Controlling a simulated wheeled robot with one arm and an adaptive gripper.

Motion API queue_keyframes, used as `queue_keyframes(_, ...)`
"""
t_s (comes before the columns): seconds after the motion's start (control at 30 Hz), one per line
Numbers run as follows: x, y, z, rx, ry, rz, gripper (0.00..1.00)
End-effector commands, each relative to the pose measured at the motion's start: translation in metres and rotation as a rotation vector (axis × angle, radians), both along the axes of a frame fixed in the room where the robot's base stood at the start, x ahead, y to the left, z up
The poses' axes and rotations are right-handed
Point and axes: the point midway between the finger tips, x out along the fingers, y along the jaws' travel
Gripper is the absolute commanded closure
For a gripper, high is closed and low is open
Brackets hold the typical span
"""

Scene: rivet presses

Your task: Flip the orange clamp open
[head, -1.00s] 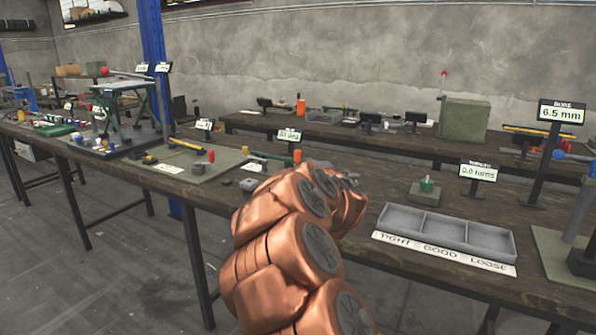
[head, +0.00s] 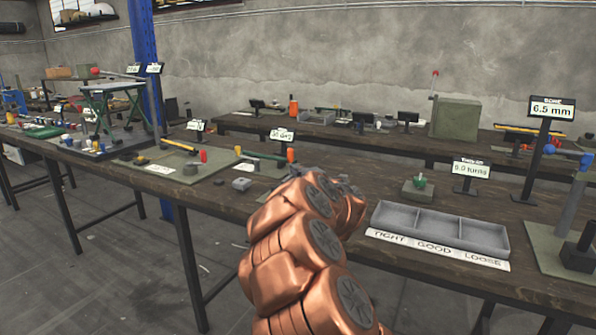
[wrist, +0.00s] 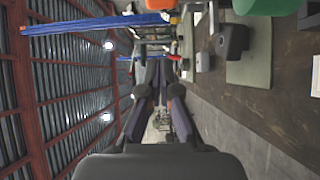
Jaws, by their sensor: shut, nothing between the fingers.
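A small orange piece (head: 291,155), which may be the orange clamp, stands upright at the end of a green bar on the near bench, just behind my arm in the head view. It is too small to tell whether it is open or shut. An orange part (wrist: 161,4) is cut off by the top edge of the wrist view; I cannot tell if it is the same piece. My gripper (wrist: 157,68) is shut and empty, apart from the orange part. In the head view my copper arm hides the gripper.
A grey three-part tray (head: 438,226) labelled TIGHT, GOOD, LOOSE lies right of my arm. A green block (head: 417,190) and the turns sign (head: 472,169) stand behind it. The bore sign (head: 552,108) rises at right. A grey block (head: 242,184) sits left of my arm.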

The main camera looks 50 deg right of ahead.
Motion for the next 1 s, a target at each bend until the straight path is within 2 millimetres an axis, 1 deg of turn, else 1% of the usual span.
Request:
queue_keyframes(0.2, 0.024, -0.008, -0.001, 0.001, -0.001, 0.002, 1.0)
queue_keyframes(0.7, 0.072, -0.025, -0.001, 0.002, -0.003, 0.002, 1.0)
queue_keyframes(1.0, 0.083, -0.047, -0.002, 0.003, -0.002, 0.0, 1.0)
